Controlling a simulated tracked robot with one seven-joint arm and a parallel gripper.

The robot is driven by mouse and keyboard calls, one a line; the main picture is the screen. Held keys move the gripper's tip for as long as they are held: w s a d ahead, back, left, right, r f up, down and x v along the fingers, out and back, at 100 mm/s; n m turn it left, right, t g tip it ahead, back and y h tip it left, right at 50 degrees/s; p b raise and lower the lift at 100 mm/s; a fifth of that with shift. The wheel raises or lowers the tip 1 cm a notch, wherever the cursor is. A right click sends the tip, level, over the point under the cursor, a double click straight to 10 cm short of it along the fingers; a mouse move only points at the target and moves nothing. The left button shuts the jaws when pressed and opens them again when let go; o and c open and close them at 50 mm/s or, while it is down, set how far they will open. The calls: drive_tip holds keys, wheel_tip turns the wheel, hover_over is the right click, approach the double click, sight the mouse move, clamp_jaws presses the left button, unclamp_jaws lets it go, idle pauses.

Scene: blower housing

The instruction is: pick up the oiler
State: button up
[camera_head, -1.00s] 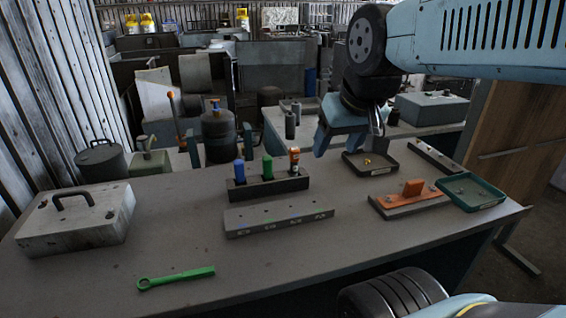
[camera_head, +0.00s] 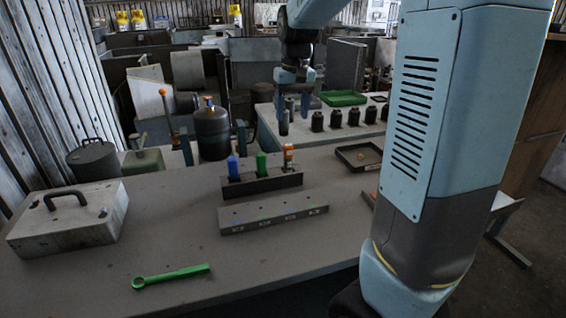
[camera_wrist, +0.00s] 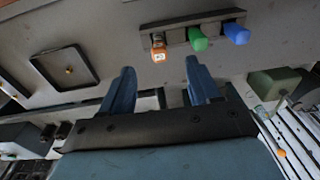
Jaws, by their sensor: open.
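A small bottle with an orange top (camera_head: 288,153), likely the oiler, stands upright at the right end of a dark rack (camera_head: 262,187). In the wrist view, the orange-topped bottle (camera_wrist: 159,48) shows a pale label, just beyond the gap between the fingertips. A green handle (camera_head: 261,164) and a blue handle (camera_head: 233,168) stand to its left in the head view. My gripper (camera_head: 293,108) is beyond the rack, apart from the bottle, with fingers pointing down in the head view. In the wrist view my gripper (camera_wrist: 158,75) is open and empty.
A green wrench (camera_head: 171,276) and a grey lidded box (camera_head: 68,222) are at the left. A dark shallow tray (camera_head: 345,155) is to the right. My arm covers the table's right side.

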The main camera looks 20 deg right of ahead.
sight(288, 145)
drive_tip(key=shift+g, duration=0.3)
drive_tip(key=w+f, duration=0.1)
drive_tip(key=f, duration=0.2)
drive_tip(key=w+f, duration=0.1)
drive_tip(key=f, duration=0.2)
drive_tip(key=w+f, duration=0.1)
drive_tip(key=f, duration=0.3)
drive_tip(key=shift+a, duration=0.25)
drive_tip(key=f, duration=0.3)
drive_tip(key=w+f, duration=0.1)
drive_tip(key=shift+d+f, duration=0.15)
drive_tip(key=shift+d, duration=0.25)
drive_tip(key=shift+f, duration=0.6)
clamp_jaws()
